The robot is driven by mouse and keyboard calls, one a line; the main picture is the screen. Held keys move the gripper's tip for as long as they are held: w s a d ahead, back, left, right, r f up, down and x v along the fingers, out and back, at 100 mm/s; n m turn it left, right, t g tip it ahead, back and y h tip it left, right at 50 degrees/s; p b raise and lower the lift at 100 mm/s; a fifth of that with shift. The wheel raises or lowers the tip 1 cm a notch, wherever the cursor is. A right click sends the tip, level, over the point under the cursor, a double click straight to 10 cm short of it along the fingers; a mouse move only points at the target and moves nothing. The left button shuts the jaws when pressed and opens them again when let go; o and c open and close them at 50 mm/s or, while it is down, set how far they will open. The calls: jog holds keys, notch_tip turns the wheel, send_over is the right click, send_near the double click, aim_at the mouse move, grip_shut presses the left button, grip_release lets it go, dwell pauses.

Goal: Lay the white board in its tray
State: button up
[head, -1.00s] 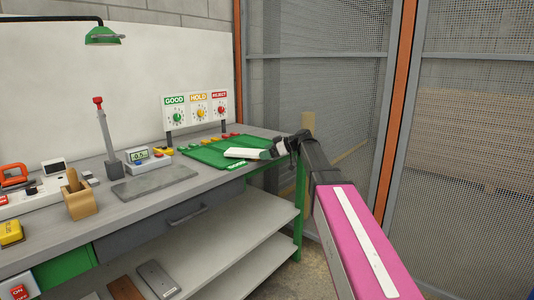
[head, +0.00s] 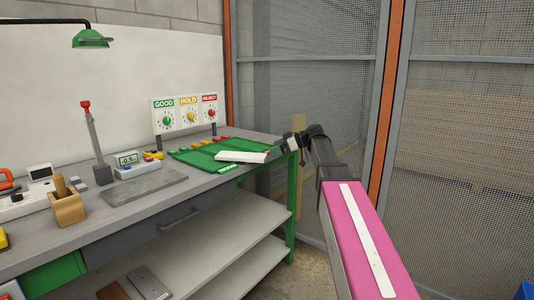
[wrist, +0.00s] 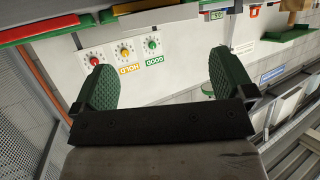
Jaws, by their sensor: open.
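The white board (head: 240,157) lies over the right part of the green tray (head: 187,156) on the workbench. Its right end is near the tray's right side; I cannot tell whether it lies fully flat inside the rim. My gripper (head: 282,147) is just right of the board's right end, apart from it and empty. In the wrist view my gripper (wrist: 160,76) shows two green ribbed pads spread wide with nothing between them.
A sign panel (head: 186,112) with GOOD, HOLD and REJECT dials stands behind the tray. A grey plate (head: 144,187), a small display box (head: 133,164) and a wooden holder (head: 68,207) are left along the bench. Wire mesh fencing (head: 310,110) stands behind my arm.

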jog(key=s+d+f+m+h, duration=0.1)
jog(key=s+f+m+h, duration=0.2)
jog(key=f, duration=0.4)
jog(key=s+d+f+m+g+h, duration=0.15)
jog(key=s+f, duration=0.25)
jog(key=f, duration=0.4)
jog(key=s+d+f+m+t+h, duration=0.1)
jog(key=s+f+m, duration=0.25)
jog(key=f, duration=0.35)
jog(key=s+d+f+m+g+h, duration=0.1)
jog(key=s+d+f+m+h, duration=0.25)
jog(key=s+f, duration=0.55)
jog(key=s+d+f+m+g+h, duration=0.2)
jog(key=s+d+f+m+h, duration=0.15)
jog(key=s+f, duration=0.55)
jog(key=n+t+y, duration=0.4)
jog(key=n+y, duration=0.8)
jog(key=n, duration=0.3)
send_near(255, 156)
jog(key=shift+g+y, duration=0.25)
jog(key=shift+w+x, duration=0.15)
jog(key=shift+x, duration=2.15)
jog(key=shift+w+x, duration=0.1)
jog(key=shift+x, duration=2.2)
jog(key=shift+d+f, duration=0.1)
jog(key=c, duration=0.8)
